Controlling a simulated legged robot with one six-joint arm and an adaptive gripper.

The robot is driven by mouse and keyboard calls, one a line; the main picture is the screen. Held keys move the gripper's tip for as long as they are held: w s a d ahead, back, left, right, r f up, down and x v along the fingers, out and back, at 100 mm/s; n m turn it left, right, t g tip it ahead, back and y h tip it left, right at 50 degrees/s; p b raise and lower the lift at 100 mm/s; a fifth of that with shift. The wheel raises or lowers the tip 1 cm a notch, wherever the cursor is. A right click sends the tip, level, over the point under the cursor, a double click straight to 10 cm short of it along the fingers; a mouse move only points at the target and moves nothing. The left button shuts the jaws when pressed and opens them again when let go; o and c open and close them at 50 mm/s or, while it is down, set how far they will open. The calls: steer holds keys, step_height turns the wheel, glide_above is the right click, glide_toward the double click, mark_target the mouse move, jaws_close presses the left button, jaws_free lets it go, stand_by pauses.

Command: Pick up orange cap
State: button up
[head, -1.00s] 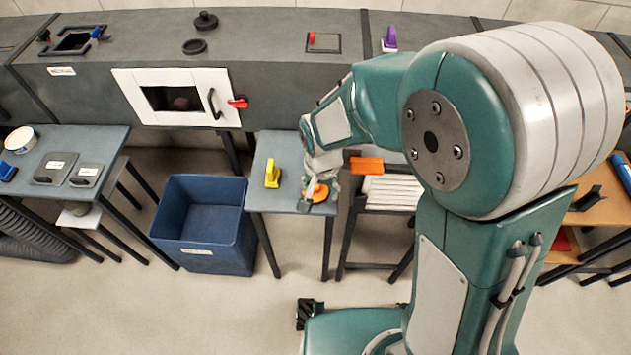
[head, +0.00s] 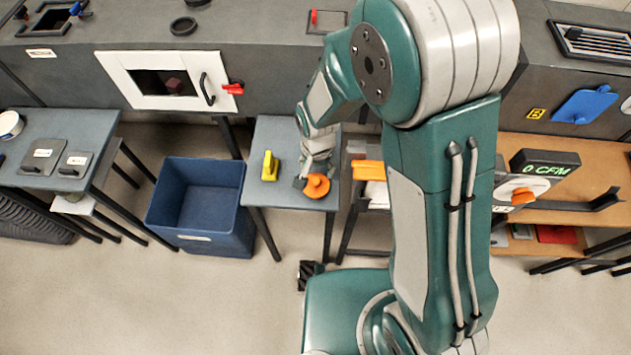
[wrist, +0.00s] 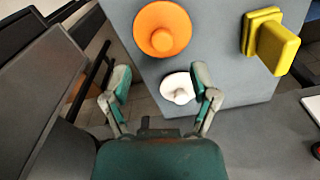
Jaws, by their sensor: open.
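The orange cap (head: 316,186) is a round disc with a raised knob, on the small grey table (head: 262,190) near its front right corner. In the wrist view the orange cap (wrist: 162,30) is whole and lies beyond my fingertips. My gripper (wrist: 162,82) is open and empty, its fingers spread. A white knobbed cap (wrist: 179,88) shows on the tabletop between and just below the fingers' line of reach. In the head view my gripper (head: 308,172) is close to the orange cap, on its far side, and partly hidden by my arm.
A yellow block-handled piece (head: 269,166) stands left of the orange cap on the same table. A blue bin (head: 205,210) is on the floor to the left. A dark duct with a white hatch (head: 168,82) runs behind. An orange piece (head: 367,169) lies on a rack to the right.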

mark_target(315, 181)
steer(key=shift+s+a+f, duration=0.1)
steer(key=shift+a+f, duration=0.05)
steer(key=shift+f, duration=1.4)
steer(key=shift+s+a+f, duration=0.1)
steer(key=shift+f, duration=1.4)
steer(key=c, duration=1)
